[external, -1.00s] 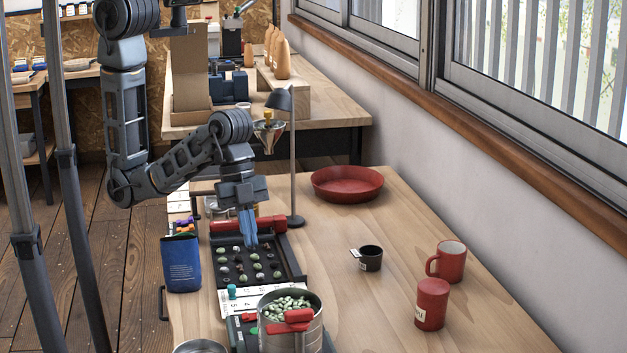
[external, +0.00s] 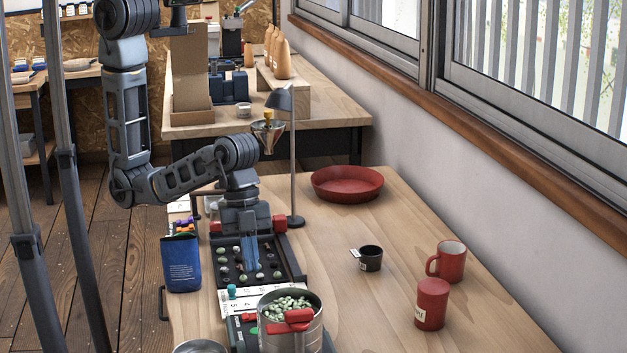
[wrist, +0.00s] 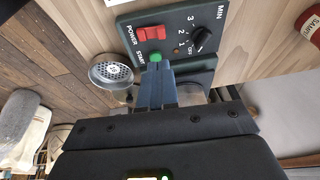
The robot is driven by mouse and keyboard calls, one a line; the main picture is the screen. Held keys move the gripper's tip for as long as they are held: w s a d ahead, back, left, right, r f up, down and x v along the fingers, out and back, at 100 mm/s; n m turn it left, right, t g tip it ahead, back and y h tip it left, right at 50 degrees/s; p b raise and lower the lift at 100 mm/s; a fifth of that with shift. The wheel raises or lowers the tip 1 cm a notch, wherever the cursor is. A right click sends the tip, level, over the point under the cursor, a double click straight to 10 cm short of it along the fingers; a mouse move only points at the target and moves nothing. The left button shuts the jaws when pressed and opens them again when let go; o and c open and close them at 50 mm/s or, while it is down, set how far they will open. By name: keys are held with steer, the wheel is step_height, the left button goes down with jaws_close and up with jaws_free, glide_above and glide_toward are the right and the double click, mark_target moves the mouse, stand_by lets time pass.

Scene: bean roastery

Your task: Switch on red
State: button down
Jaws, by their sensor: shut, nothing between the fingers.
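A dark control panel (wrist: 165,32) shows in the wrist view, with a red rocker switch (wrist: 151,33) marked POWER, a green START button (wrist: 155,57) below it and a black knob (wrist: 202,40) at the right. I cannot tell which way the rocker is set. In the external view the panel (external: 240,330) is partly hidden by a can. My gripper (external: 252,270) is shut and empty, pointing down over the bean tray. In the wrist view its blue fingers (wrist: 157,68) point toward the panel, with tips just below the green button in the picture.
The black tray (external: 294,262) holds several green beans. A can of beans (external: 290,337) with a red handle stands in front. A blue bag (external: 181,262) stands left and a lamp (external: 293,180) behind. Cups and a red bowl (external: 346,186) stand to the right, with bare table between.

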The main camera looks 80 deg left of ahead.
mark_target(254, 316)
steer(key=x, duration=0.5)
steer(key=a+x, duration=0.1)
steer(key=x, duration=0.2)
steer(key=shift+w+f+p, duration=0.2)
steer(key=shift+f+p, duration=0.1)
steer(key=shift+w+f+g, duration=0.15)
steer(key=shift+f+g, duration=0.15)
steer(key=shift+g, duration=0.3)
steer(key=shift+s+r, duration=0.25)
steer(key=shift+s, duration=0.55)
steer(key=v, duration=0.8)
